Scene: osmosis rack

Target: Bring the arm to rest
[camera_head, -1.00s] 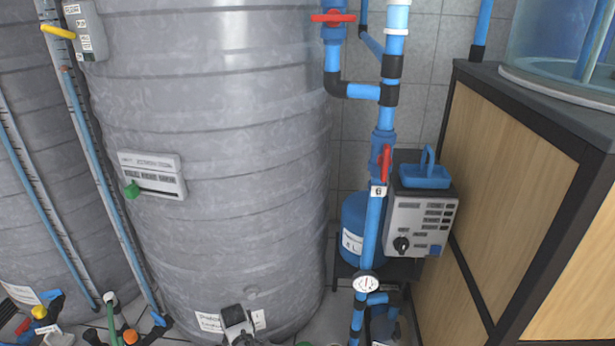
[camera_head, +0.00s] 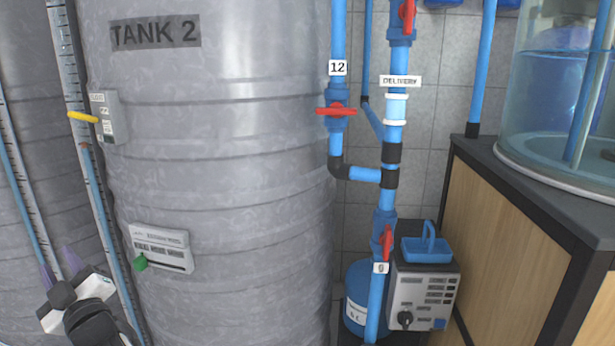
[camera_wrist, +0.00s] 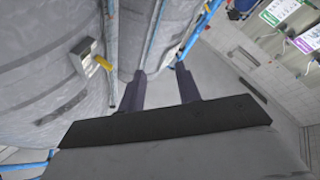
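My gripper (camera_wrist: 160,88) is in the wrist view, its two dark purple fingers standing apart with nothing between them. In the head view my gripper (camera_head: 58,268) shows at the lower left, with my white and black arm end behind it. It is in front of the left part of the grey tanks, near a blue pipe and a scale strip. Whether it touches them cannot be told. Most of my arm is outside the head view.
Tank 2 (camera_head: 240,150) fills the middle, with a green-knobbed panel (camera_head: 160,249) low on it. Blue pipes (camera_head: 338,60) with red valves stand right of it. A grey control box (camera_head: 424,295) and a wood-sided cabinet (camera_head: 510,235) with a clear water tank (camera_head: 560,110) are at the right.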

